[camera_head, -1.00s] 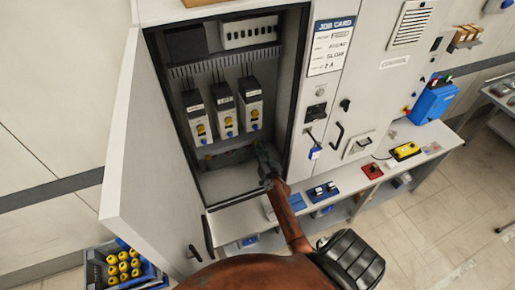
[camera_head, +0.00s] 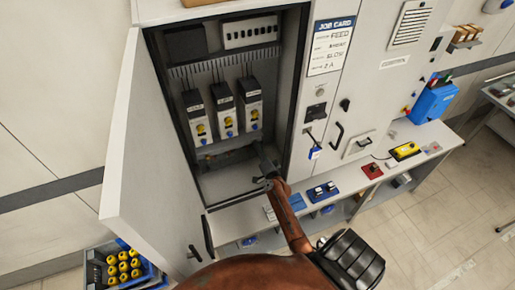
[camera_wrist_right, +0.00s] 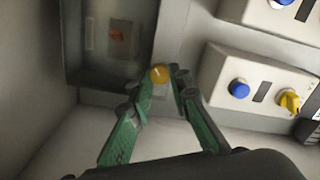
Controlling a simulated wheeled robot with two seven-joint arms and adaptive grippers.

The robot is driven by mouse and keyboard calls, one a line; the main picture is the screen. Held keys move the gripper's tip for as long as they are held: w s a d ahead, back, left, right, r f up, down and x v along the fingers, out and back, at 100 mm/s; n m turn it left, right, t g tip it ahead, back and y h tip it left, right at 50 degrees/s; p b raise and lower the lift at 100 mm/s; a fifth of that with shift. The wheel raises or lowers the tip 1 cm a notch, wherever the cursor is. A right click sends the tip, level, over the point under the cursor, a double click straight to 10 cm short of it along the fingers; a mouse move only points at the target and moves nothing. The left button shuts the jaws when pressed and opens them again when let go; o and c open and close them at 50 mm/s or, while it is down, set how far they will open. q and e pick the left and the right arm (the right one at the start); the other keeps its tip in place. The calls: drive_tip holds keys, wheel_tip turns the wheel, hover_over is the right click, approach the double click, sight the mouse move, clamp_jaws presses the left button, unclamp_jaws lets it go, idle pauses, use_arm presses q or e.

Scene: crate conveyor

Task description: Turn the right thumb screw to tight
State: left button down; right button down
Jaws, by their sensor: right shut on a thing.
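The right thumb screw (camera_wrist_right: 159,74) is a round brass-coloured head in the right wrist view, at the corner of a grey cover with an orange mark (camera_wrist_right: 108,45). My right gripper (camera_wrist_right: 160,84) has its two green-sided fingers closed around this head. In the head view my right gripper (camera_head: 264,160) reaches into the lower right of the open cabinet and hides the screw. The grey cover (camera_head: 230,157) shows to its left there. How tight the screw is I cannot tell. My left gripper is not in view.
White modules (camera_head: 253,108) with yellow and blue knobs stand above the cover. The open cabinet door (camera_head: 150,150) is at the left. A job card (camera_head: 332,45) is on the panel to the right. A shelf (camera_head: 350,183) with small boxes runs below.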

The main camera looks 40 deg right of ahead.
drive_tip(key=m+p, duration=0.1)
drive_tip(key=m, duration=1.2)
drive_tip(key=m+p, duration=0.1)
drive_tip(key=m, duration=1.1)
drive_tip(key=shift+a+f+m+p, duration=0.1)
drive_tip(key=shift+f+m+p, duration=0.1)
drive_tip(key=shift+m+p, duration=0.2)
drive_tip(key=c, duration=1.8)
unclamp_jaws()
drive_tip(key=v, duration=1.2)
